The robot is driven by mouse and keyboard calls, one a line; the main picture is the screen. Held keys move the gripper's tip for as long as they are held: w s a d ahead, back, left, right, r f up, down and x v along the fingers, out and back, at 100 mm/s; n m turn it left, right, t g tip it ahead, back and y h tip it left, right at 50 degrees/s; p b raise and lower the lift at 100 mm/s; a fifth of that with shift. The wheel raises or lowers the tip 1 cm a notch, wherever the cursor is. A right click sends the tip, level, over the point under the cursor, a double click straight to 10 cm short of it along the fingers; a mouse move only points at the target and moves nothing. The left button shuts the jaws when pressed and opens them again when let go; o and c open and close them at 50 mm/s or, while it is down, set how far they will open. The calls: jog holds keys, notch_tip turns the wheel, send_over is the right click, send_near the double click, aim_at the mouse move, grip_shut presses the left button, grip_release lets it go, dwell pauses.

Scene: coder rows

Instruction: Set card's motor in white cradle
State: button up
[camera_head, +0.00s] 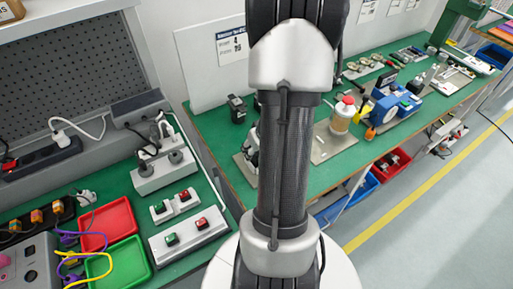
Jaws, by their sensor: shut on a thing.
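A white card (231,46) with a dark blue header and short lines of print is on the pale panel behind the green bench; the print is too small to read surely. A small black device (236,109) stands on the bench below it; I cannot tell whether it is a motor. My arm covers the middle of the head view, and my gripper is not visible. A grey and dark shape (251,147) shows beside my arm above a tan plate; what it is stays unclear. I cannot make out a white cradle for certain.
Red (107,222) and green (121,262) trays lie at the lower left, near white blocks with green and red buttons (188,235). Open floor lies at right.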

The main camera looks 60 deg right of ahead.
jog(key=shift+s+a+f, duration=0.25)
jog(key=shift+a+f, duration=0.05)
jog(key=shift+f, duration=0.15)
jog(key=o, duration=0.8)
jog(key=shift+o, duration=1.2)
jog(key=shift+w+d+f, duration=0.15)
jog(key=shift+o, duration=0.8)
jog(key=shift+r, duration=0.2)
jog(key=shift+r, duration=0.75)
jog(key=shift+s+v, duration=0.2)
jog(key=shift+v, duration=5.05)
jog(key=shift+f, duration=0.1)
